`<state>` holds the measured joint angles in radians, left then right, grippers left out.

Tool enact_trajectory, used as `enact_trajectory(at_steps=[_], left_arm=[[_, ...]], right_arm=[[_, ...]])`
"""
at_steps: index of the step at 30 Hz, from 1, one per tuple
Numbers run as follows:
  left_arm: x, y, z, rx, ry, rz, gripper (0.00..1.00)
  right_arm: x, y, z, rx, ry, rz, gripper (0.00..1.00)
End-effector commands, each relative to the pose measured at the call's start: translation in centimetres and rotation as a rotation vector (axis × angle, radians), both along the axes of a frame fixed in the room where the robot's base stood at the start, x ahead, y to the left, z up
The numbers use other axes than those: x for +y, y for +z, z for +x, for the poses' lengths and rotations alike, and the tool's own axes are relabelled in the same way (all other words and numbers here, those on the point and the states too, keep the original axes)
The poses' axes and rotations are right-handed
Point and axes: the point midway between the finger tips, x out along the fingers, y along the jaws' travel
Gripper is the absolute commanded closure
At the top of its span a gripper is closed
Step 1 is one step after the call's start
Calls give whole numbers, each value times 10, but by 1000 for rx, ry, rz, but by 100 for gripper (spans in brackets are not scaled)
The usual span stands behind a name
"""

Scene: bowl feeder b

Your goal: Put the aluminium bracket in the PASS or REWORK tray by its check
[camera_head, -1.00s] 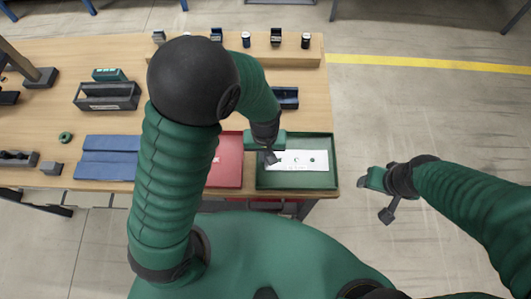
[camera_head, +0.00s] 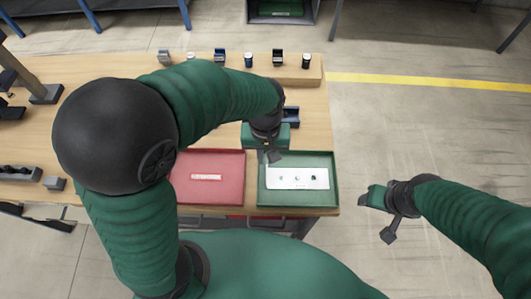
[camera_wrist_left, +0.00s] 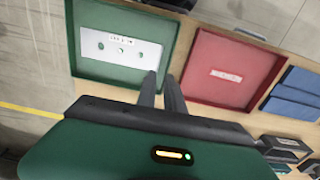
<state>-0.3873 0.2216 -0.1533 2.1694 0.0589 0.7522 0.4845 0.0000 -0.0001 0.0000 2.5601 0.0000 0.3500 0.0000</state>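The aluminium bracket (camera_head: 297,178), a pale flat plate with several dark holes, lies flat in the green tray (camera_head: 330,205). In the left wrist view the bracket (camera_wrist_left: 108,48) lies beside a small label that seems to read PASS. The red tray (camera_head: 235,165), to its left, has a white label and is empty; it also shows in the wrist view (camera_wrist_left: 198,80). My left gripper (camera_head: 274,156) is above the green tray's back edge, clear of the bracket. Its fingers (camera_wrist_left: 162,74) are slightly apart with nothing between them. My right gripper (camera_head: 366,197) hangs right of the table, its fingers unclear.
Several small parts stand on a wooden ledge (camera_head: 315,76) along the table's back. Blue mats (camera_wrist_left: 293,97) show in the wrist view. My left arm hides much of the table's left. Floor right of the table is clear.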

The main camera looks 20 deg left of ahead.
Motion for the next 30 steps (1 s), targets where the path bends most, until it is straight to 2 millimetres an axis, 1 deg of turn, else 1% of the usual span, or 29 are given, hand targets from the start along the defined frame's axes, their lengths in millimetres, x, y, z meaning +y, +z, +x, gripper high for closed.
enact_trajectory(at_steps=[2, 5, 6, 9, 10, 13, 30], left_arm=[[8, 3, -2, -14, -12, -4, 88], [41, -4, -15, -90, -97, -8, 88], [56, -7, -21, -130, -144, -1, 88], [80, -13, -36, -207, -244, 28, 88], [83, -14, -39, -220, -263, 35, 88], [86, -15, -40, -235, -291, 42, 88], [85, -16, -39, -232, -289, 41, 88]], right_arm=[[0, 0, 0, 0, 0, 0, 39], [0, 0, 0, 0, 0, 0, 39], [0, 0, 0, 0, 0, 0, 39], [0, 0, 0, 0, 0, 0, 39], [0, 0, 0, 0, 0, 0, 39], [0, 0, 0, 0, 0, 0, 39], [0, 0, 0, 0, 0, 0, 39]])
